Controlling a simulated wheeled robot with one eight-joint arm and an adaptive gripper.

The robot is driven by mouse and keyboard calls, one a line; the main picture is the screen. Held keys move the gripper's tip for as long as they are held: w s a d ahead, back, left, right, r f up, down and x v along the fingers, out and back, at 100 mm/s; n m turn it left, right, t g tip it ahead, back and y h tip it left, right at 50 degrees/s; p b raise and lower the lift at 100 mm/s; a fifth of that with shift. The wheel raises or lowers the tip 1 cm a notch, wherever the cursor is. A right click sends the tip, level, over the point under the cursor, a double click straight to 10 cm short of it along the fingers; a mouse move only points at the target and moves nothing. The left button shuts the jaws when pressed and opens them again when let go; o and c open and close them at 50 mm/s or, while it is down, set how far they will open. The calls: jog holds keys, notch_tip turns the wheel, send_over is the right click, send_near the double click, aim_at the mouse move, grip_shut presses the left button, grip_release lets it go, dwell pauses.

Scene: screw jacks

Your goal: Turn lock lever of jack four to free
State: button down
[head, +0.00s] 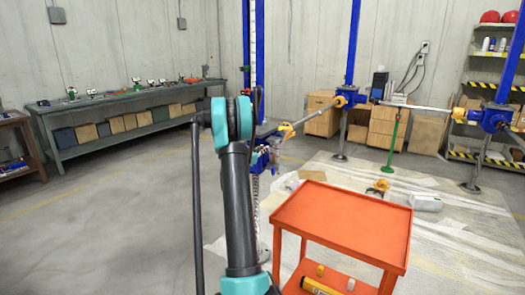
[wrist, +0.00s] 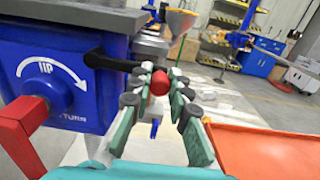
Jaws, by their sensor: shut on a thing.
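In the wrist view a blue jack housing (wrist: 75,75) fills the left side, with a white curved arrow marked UP on its face. A black lock lever (wrist: 105,60) sticks out from the housing to the right and ends in a red knob (wrist: 160,83). My gripper (wrist: 161,78) has its green-sided fingers on either side of the knob and is shut on it. In the head view my arm covers much of the nearest blue jack (head: 268,140), and the gripper and lever are hidden there. I cannot read a jack number.
A red crank arm (wrist: 25,118) juts out at the housing's lower left. An orange cart (head: 343,222) stands close on the right. Other blue jacks (head: 350,97) joined by shafts stand behind. A long workbench (head: 130,105) lines the back left wall; the left floor is clear.

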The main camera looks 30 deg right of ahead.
jog(key=w+a+f+m, duration=0.3)
jog(key=w+f+m, duration=0.4)
jog(key=m, duration=1.1)
jog(key=shift+w+f, duration=0.3)
jog(key=shift+f, duration=0.6)
jog(key=shift+a, duration=0.15)
jog(key=c, duration=1.5)
grip_release()
jog(key=shift+o, duration=0.4)
jog(key=v, duration=1.2)
